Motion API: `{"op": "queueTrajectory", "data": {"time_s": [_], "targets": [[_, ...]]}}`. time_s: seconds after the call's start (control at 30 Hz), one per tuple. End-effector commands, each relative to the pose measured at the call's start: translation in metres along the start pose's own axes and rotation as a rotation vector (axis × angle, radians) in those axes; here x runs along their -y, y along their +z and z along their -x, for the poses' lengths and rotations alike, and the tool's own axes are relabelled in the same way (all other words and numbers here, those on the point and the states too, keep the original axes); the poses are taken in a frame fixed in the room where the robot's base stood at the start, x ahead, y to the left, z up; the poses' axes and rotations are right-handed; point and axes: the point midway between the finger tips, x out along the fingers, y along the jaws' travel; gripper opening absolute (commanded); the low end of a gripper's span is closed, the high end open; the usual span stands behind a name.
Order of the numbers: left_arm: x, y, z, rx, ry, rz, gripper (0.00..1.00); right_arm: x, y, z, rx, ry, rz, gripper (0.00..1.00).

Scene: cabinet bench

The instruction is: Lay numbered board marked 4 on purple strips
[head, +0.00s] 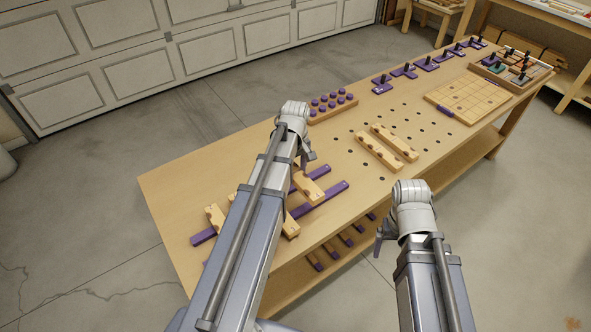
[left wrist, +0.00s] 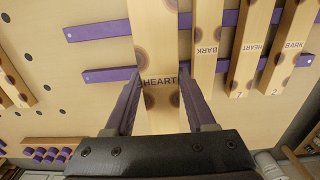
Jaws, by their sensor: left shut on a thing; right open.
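My left gripper (head: 310,160) is shut on a wooden board (head: 312,188) at the right part of the two purple strips (head: 328,202). The left wrist view shows the fingers on either side of this board (left wrist: 158,45), which reads HEART; its number is hidden. The board crosses above both strips (left wrist: 105,75); I cannot tell whether it touches them. My right gripper (head: 383,240) is open and empty off the bench's front edge.
Two loose boards (head: 387,147) lie right of the strips among dark holes. A block with purple knobs (head: 332,105) stands at the back edge. Purple clamps (head: 404,72), a gridded board (head: 468,98) and a tray (head: 518,72) are further right. More purple-ended pieces (head: 340,240) sit below.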

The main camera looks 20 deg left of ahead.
Motion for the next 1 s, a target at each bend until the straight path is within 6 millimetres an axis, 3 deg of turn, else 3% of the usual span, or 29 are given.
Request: {"op": "queueTrajectory", "data": {"time_s": [0.1,0.67,1.0], "targets": [[0.000,0.000,-0.011,0.000,0.000,0.000,0.00,0.001,-0.001,-0.011,0.000,0.000,0.000,0.91],[0.000,0.000,-0.015,0.000,0.000,0.000,0.00,0.002,-0.001,-0.015,0.000,0.000,0.000,0.91],[0.000,0.000,-0.044,0.000,0.000,0.000,0.00,0.004,-0.003,-0.044,0.000,0.000,0.000,0.91]]}}
